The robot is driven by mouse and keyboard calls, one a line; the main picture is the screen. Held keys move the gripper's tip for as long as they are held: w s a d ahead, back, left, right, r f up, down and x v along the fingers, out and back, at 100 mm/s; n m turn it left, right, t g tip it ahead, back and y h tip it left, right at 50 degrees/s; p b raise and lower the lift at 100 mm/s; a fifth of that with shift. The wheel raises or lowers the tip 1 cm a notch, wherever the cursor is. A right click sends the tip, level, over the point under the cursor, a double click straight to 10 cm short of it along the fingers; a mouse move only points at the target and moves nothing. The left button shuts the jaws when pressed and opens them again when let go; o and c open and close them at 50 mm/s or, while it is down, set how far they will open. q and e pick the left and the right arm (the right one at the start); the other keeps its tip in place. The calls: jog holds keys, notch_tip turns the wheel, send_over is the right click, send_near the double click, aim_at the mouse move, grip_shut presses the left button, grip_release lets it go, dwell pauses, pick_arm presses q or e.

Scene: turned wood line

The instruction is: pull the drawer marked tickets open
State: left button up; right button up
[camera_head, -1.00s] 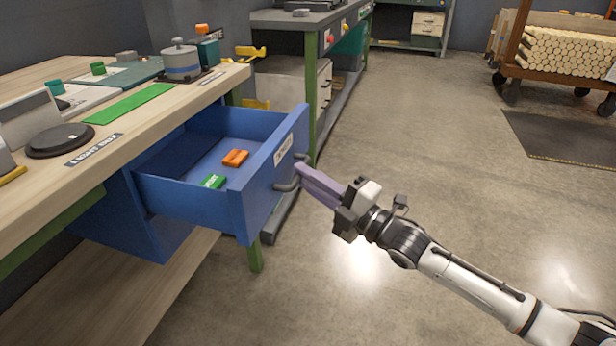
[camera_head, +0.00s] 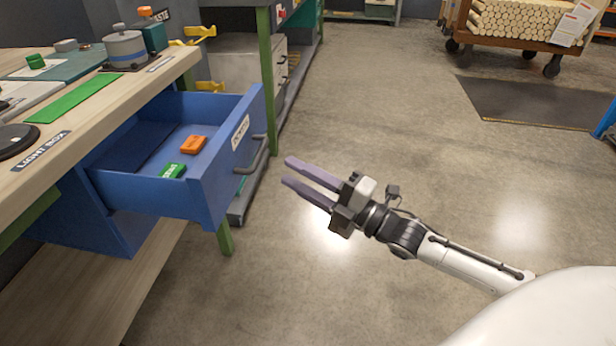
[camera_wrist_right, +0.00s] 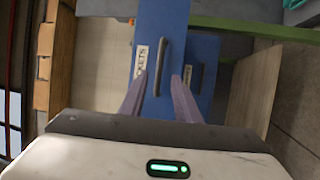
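The blue drawer (camera_head: 150,192) stands pulled out from under the workbench, with a green piece (camera_head: 173,171) and an orange piece (camera_head: 194,144) inside. Its front bears a white label and a dark bar handle (camera_head: 254,155). In the right wrist view the label (camera_wrist_right: 141,62) ends in "KETS" and the handle (camera_wrist_right: 157,66) lies ahead of the fingers. My right gripper (camera_head: 286,172) is open and empty, its purple fingers apart from the handle, to its right. It also shows in the right wrist view (camera_wrist_right: 157,82). My left gripper is not in view.
The wooden workbench (camera_head: 95,95) holds a green strip (camera_head: 75,98), a grey pot (camera_head: 125,48) and a "LIGHT BOX" label (camera_head: 40,150). A green bench leg (camera_head: 226,238) stands below the drawer. The floor (camera_head: 370,130) to the right is clear, with a log cart (camera_head: 520,28) far back.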

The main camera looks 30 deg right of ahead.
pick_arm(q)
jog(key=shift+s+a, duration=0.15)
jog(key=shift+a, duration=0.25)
pick_arm(e)
jog(key=v, duration=0.2)
jog(key=shift+s+d, duration=0.15)
jog(key=shift+s, duration=0.2)
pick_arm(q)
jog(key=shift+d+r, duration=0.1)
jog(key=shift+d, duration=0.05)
